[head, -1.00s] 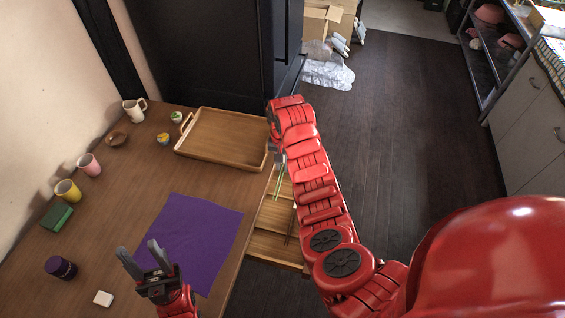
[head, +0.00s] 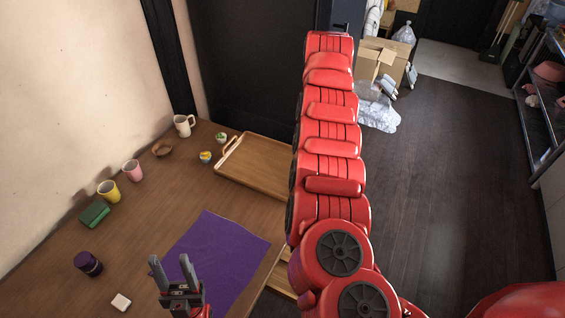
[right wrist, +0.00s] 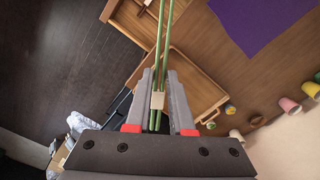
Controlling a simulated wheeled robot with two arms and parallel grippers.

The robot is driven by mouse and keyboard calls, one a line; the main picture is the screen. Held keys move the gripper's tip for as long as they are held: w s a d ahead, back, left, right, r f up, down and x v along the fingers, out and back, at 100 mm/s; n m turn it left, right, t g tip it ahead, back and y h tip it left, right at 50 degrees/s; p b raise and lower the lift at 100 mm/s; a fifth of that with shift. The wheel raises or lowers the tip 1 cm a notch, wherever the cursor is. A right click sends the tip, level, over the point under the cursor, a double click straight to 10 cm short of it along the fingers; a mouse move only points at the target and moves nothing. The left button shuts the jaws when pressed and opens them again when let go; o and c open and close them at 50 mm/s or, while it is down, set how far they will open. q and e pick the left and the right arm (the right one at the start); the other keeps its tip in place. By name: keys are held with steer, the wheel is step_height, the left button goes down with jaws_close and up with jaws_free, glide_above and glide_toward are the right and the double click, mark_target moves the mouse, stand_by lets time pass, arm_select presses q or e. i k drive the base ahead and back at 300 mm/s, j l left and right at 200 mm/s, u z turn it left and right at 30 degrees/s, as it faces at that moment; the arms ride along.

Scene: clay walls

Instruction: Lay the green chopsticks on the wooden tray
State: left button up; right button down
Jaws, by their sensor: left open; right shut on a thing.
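The green chopsticks (right wrist: 161,50) are between the fingers of my right gripper (right wrist: 159,98) in the right wrist view. A small pale band or rest shows on them at the fingertips. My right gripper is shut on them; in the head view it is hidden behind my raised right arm. The wooden tray (head: 254,165) lies at the far end of the table, partly covered by that arm. Its rim also shows in the right wrist view (right wrist: 217,107), beyond and below the chopsticks. My left gripper (head: 174,268) is open and empty over the near part of the table, by the purple cloth.
The purple cloth (head: 215,255) lies mid-table. Cups, a brown bowl (head: 162,148), a green block (head: 94,214) and a dark jar (head: 88,263) line the left side. An open wooden drawer (head: 282,282) juts out at the table's right edge. Cardboard boxes (head: 381,62) stand on the floor behind.

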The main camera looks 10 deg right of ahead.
mark_target(270, 164)
steer(key=i+l, duration=0.2)
steer(key=i+l+u, duration=0.1)
steer(key=l, duration=0.35)
steer(key=i+l, duration=0.2)
steer(key=i+l+u, duration=0.1)
steer(key=l, duration=0.35)
steer(key=i+l+u, duration=0.15)
steer(key=u, duration=0.85)
